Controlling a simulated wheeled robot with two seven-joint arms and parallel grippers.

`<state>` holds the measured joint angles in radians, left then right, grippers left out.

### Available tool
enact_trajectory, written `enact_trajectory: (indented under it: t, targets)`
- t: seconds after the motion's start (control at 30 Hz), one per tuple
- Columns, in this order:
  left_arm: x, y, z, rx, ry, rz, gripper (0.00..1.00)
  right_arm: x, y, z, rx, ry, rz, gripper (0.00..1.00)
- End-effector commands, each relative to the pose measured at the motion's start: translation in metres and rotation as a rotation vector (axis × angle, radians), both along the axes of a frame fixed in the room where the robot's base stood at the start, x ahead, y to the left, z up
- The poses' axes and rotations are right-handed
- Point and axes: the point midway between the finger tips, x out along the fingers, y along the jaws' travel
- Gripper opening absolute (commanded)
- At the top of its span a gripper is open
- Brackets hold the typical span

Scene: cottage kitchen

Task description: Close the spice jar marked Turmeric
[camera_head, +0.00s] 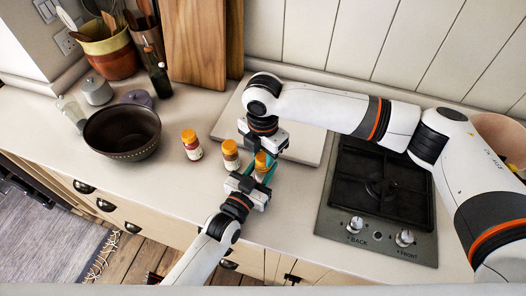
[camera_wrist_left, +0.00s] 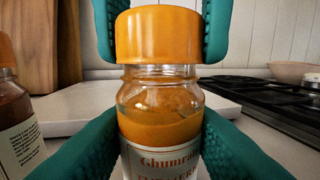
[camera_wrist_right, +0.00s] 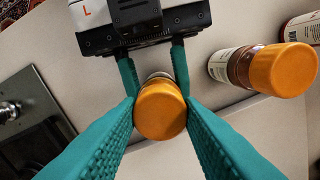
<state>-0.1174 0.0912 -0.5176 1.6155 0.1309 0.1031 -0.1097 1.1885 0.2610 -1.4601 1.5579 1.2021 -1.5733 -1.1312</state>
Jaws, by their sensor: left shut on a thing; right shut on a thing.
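The turmeric jar is a clear glass jar with orange-yellow powder (camera_wrist_left: 160,125) and a partly visible label reading "Ghumra…", with a cut-off line below. It stands upright between the teal fingers of my left gripper (camera_head: 255,184), which is shut on its body. Its orange lid (camera_wrist_left: 160,37) is level over the mouth, with glass neck showing below; I cannot tell whether it is threaded on. My right gripper (camera_head: 264,158) comes from above and is shut on the lid, whose top shows in the right wrist view (camera_wrist_right: 160,110). In the head view the grippers partly hide the jar (camera_head: 261,168).
Two more orange-lidded jars (camera_head: 230,154) (camera_head: 191,145) stand close to the left. A dark bowl (camera_head: 122,131) is farther left. A pale board (camera_head: 300,143) lies behind, and a gas hob (camera_head: 376,190) is to the right. The counter's front edge is near my left arm.

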Motion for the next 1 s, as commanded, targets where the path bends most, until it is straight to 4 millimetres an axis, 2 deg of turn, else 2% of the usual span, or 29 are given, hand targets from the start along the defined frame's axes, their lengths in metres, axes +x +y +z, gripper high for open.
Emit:
enact_trajectory:
  t: [0.23,0.4,0.43,0.57,0.87,1.0]
  targets:
    - [0.0,0.0,0.0,0.0,0.0,0.0,0.0,0.0,0.001,-0.001,0.002,0.003,-0.392,0.06]
    - [0.0,0.0,0.0,0.0,0.0,0.0,0.0,0.0,0.0,0.0,0.0,0.0,-0.404,0.06]
    - [0.0,0.0,0.0,0.0,0.0,0.0,0.0,0.0,0.0,0.0,0.0,0.0,-0.403,0.38]
    - [0.0,0.0,0.0,0.0,0.0,0.0,0.0,0.0,0.0,0.0,0.0,0.0,-0.402,0.59]
    - [0.0,0.0,0.0,0.0,0.0,0.0,0.0,0.0,0.0,0.001,0.001,-0.001,-0.4,0.59]
    - [0.0,0.0,0.0,0.0,0.0,0.0,0.0,0.001,0.001,0.015,0.003,-0.003,-0.401,0.59]
